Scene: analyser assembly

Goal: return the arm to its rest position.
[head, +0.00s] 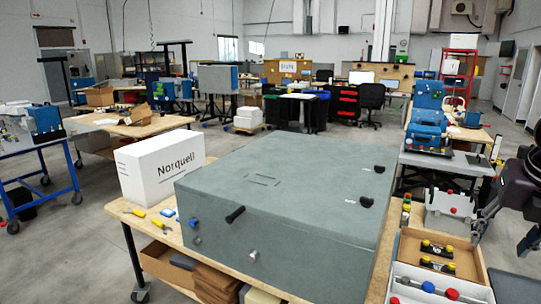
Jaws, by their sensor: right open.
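My right arm (520,185), black, comes in at the right edge of the head view. My left gripper and left arm are out of view.
A large grey analyser housing (290,190) fills the wooden bench (140,215). A white Norquell box (160,165) and small tools stand at its left. A cardboard tray (405,245) and a white bin (400,290) hold parts at the right.

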